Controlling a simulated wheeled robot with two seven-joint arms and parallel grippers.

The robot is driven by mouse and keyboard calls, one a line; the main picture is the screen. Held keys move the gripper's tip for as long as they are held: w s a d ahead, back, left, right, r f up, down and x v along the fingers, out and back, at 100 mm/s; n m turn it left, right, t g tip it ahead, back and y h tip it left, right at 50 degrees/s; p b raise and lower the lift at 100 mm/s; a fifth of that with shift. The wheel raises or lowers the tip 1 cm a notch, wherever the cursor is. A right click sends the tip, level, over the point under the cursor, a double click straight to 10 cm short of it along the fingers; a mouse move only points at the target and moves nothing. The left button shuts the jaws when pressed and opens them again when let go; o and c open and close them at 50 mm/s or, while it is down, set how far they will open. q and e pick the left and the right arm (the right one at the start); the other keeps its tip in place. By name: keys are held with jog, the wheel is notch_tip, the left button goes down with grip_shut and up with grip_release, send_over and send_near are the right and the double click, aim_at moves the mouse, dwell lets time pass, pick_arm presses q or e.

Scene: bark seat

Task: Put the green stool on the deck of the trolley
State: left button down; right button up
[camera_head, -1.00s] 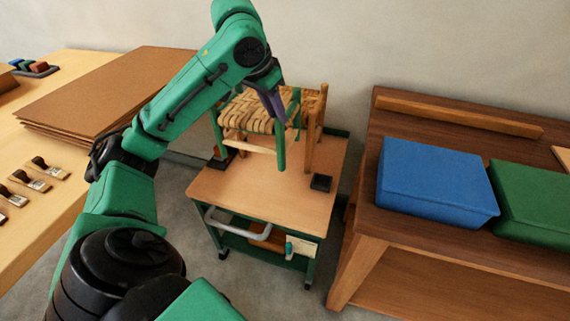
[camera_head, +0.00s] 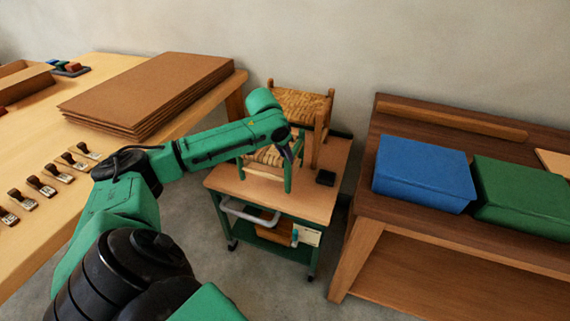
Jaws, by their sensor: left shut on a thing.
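The green stool (camera_head: 288,179), with green legs and a woven straw seat, is upright over the left part of the trolley's deck (camera_head: 306,203). My left forearm and wrist hide much of its top. I cannot tell whether its feet touch the deck. My left gripper (camera_head: 296,150) is shut on the stool at its upper right side; the fingertips are small and partly hidden. The trolley has a pale wooden deck, a green frame and a grey handle at the front. My right gripper is out of view.
A wooden stool with a woven seat (camera_head: 301,103) stands behind the green stool, close to it. A small black block (camera_head: 326,178) sits on the deck's right. A bench with a blue box (camera_head: 424,173) and green box (camera_head: 520,195) stands right; a workbench with brown boards (camera_head: 150,92) stands left.

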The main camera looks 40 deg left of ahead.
aim_at(285, 163)
pick_arm(q)
notch_tip(285, 163, down, 5)
jog(key=shift+w+a+r, duration=0.15)
jog(key=shift+r, duration=0.05)
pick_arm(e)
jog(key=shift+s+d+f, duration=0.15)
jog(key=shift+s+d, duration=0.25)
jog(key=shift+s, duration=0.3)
pick_arm(q)
jog(key=c, duration=0.7)
grip_release()
jog(key=shift+f, duration=0.1)
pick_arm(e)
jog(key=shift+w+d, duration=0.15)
pick_arm(q)
jog(key=v, duration=1.2)
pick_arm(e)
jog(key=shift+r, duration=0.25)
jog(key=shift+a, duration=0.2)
